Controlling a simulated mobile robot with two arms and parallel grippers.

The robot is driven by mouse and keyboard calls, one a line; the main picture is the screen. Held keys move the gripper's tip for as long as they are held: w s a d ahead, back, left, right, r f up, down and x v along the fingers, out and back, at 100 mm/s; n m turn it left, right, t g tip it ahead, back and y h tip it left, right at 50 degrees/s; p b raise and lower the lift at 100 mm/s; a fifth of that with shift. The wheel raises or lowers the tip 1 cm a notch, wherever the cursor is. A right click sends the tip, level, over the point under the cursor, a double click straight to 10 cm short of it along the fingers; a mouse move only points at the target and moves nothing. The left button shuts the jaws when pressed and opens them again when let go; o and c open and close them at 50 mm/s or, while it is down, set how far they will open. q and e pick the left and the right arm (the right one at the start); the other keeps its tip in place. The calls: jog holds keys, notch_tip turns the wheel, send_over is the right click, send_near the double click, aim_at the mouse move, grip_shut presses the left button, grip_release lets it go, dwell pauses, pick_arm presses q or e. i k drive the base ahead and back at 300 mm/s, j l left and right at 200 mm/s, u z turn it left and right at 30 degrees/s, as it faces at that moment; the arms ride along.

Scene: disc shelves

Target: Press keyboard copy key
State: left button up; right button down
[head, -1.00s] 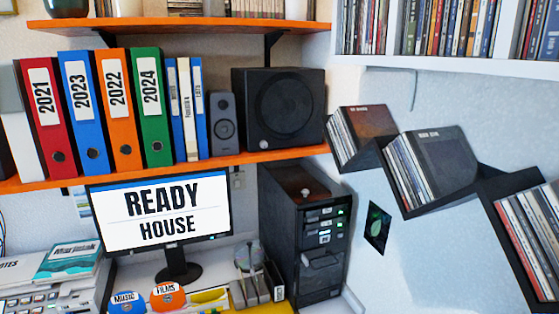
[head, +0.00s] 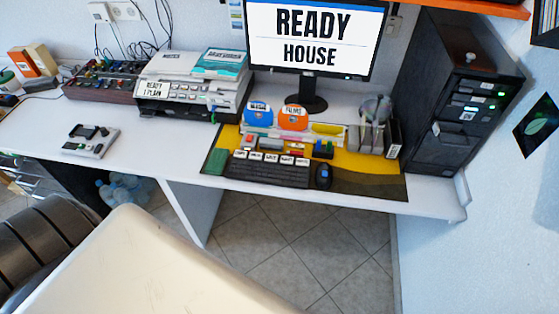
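The black keyboard (head: 267,171) lies on a yellow and dark desk mat (head: 375,184) at the front of the white desk. A row of labelled white keys (head: 271,158) runs along its back edge. The labels are too small to read surely, so I cannot tell which is the copy key. The monitor (head: 315,38) behind it reads "READY HOUSE". Neither of my grippers shows in the head view.
A black mouse (head: 323,176) sits right of the keyboard. Disc holders (head: 293,118) stand behind it. A printer (head: 190,88) is to the left and a black computer tower (head: 455,95) to the right. The desk's left front (head: 40,125) is mostly clear.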

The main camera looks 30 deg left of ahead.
aim_at(239, 154)
jog(key=k+j+u, duration=0.1)
jog(key=u, duration=1.05)
jog(key=k+j, duration=0.05)
